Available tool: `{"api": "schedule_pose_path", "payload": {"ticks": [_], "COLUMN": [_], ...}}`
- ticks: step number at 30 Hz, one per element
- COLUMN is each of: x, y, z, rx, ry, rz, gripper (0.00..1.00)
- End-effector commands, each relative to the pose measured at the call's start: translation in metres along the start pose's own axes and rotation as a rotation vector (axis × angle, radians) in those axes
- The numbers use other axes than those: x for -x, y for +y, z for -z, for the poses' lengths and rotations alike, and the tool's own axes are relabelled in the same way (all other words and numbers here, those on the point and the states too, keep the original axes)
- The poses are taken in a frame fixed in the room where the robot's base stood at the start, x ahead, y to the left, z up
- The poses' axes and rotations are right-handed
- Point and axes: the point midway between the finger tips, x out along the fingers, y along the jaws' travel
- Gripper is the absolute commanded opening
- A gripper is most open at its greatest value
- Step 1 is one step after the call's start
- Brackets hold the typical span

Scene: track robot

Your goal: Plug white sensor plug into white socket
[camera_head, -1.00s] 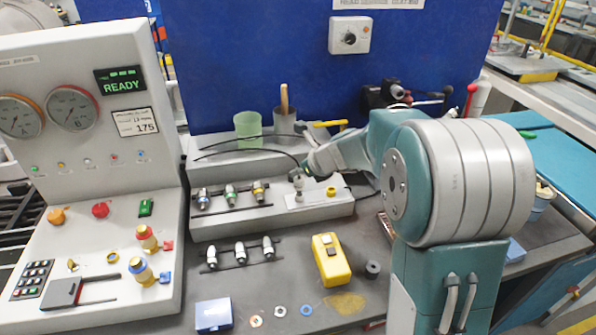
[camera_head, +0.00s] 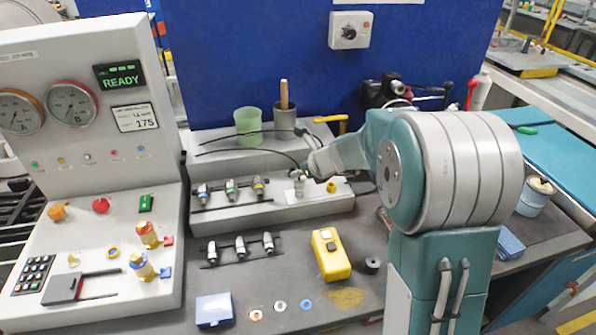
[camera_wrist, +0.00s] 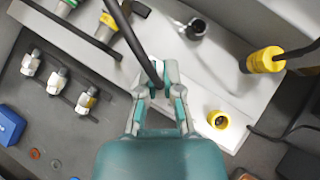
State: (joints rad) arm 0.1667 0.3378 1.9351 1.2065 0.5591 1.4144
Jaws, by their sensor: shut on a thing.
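My gripper (camera_wrist: 158,92) is shut on a small grey-white plug (camera_head: 298,183), from which a black cable (camera_wrist: 138,42) runs up in the wrist view. In the head view the plug is upright, low over the light plate (camera_head: 308,196) on the stepped grey block. The fingers hide most of the plug in the wrist view. I cannot pick out the white socket; the plug and fingers may cover it. I cannot tell whether the plug's tip is inside a hole.
A yellow-ringed socket (camera_wrist: 218,119) is just right of my gripper. A yellow plug with a cable (camera_wrist: 264,60) and a grey cylinder (camera_wrist: 194,29) stand behind. Banded connectors (camera_head: 231,188) are to the left, metal ones (camera_head: 240,246) in front. A yellow box (camera_head: 331,255) lies nearer.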

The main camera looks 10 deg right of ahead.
Motion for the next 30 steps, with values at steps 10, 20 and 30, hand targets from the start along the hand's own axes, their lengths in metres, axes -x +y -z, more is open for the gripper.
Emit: {"api": "schedule_pose_path", "payload": {"ticks": [10, 20, 30], "x": [-0.002, 0.004, 0.069], "y": [0.0, 0.0, -0.001], "z": [0.003, 0.002, 0.002], "rx": [0.0, 0.001, 0.001], "ry": [0.002, 0.0, -0.001], "rz": [-0.001, 0.001, 0.003], "gripper": [0.49, 0.49, 0.49]}}
